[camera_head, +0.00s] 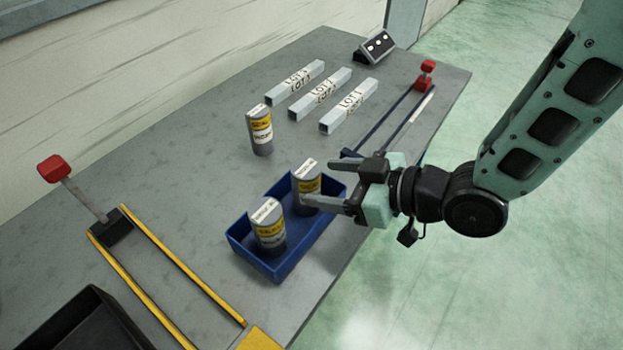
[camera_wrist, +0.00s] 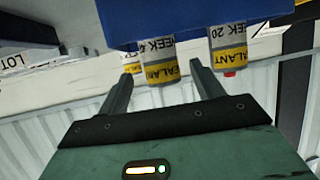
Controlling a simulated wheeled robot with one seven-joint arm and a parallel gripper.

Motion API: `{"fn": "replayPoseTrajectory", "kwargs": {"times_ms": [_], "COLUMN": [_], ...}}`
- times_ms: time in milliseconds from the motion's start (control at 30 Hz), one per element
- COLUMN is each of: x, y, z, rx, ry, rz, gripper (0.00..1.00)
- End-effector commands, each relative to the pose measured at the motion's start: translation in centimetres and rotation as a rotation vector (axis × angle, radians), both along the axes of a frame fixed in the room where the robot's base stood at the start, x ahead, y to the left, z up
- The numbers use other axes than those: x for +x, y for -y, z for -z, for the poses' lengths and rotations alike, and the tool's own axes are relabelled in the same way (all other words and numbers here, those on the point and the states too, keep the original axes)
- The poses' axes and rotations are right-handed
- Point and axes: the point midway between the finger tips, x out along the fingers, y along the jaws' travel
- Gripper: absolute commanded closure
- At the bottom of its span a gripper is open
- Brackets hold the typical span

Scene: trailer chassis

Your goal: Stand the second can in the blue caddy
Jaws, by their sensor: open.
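The blue caddy (camera_head: 240,252) sits near the table's right edge, with two grey cans with yellow-and-white labels upright inside. The front can (camera_head: 268,230) is in the caddy's near part. The back can (camera_head: 308,185) is in its far part, beside my gripper (camera_head: 322,184). My gripper is open, its fingers on either side of the back can. In the wrist view this can (camera_wrist: 158,64) shows between the fingertips, below the blue caddy wall (camera_wrist: 190,20); contact cannot be told. The other caddy can (camera_wrist: 228,50) is to the right. A third can (camera_head: 260,130) stands on the table behind the caddy.
Several objects share the table: grey lot-marked bars (camera_head: 319,92), a small control box (camera_head: 374,45), a red-topped lever (camera_head: 427,75) and another red lever (camera_head: 54,169) by yellow rails (camera_head: 180,265). A black tray (camera_head: 75,320) is at lower left. The table's middle left is clear.

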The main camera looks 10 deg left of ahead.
Motion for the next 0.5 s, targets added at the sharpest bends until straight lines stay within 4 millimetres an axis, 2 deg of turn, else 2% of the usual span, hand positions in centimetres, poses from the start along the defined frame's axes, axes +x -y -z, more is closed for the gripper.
{"fn": "replayPoseTrajectory", "kwargs": {"times_ms": [100,200,500], "x": [-0.5,-0.9,-0.8], "y": [2.3,3.7,4.2], "z": [-1.0,-1.9,-2.7], "rx": [-0.001,-0.001,0.003], "ry": [0.000,-0.004,-0.008], "rz": [0.004,0.002,-0.002], "gripper": [0.34,0.34,0.34]}}
